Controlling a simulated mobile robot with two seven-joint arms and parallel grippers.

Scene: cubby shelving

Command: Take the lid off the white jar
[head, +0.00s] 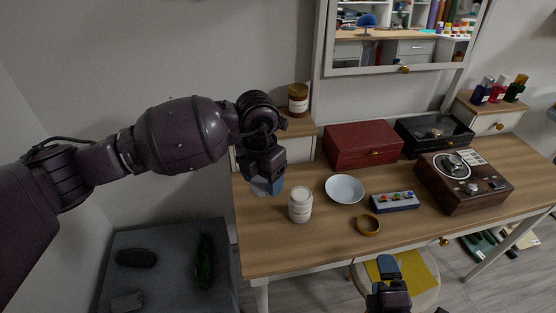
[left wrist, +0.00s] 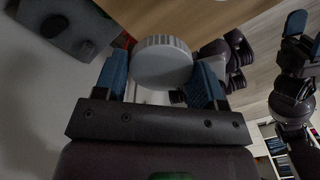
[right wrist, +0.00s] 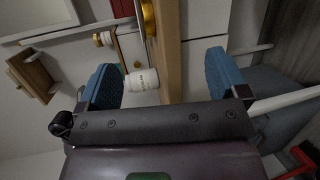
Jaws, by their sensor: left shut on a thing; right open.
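The white jar (head: 300,206) stands upright on the wooden desk near its front left; its top is too small to make out clearly. It also shows in the right wrist view (right wrist: 144,80), where it appears sideways. My left gripper (head: 267,186) is just left of the jar and apart from it, a little above the desk. In the left wrist view a round white lid with a ribbed edge (left wrist: 162,62) sits between its fingers, and the gripper is shut on it. My right gripper (head: 387,267) is open and empty in front of the desk's front edge.
On the desk are a white bowl (head: 345,189), a brown ring (head: 367,225), a panel with coloured knobs (head: 395,202), a red box (head: 362,144), a black box (head: 434,133) and a wooden record player (head: 463,184). A stool with a yellow cloth (head: 421,280) stands in front.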

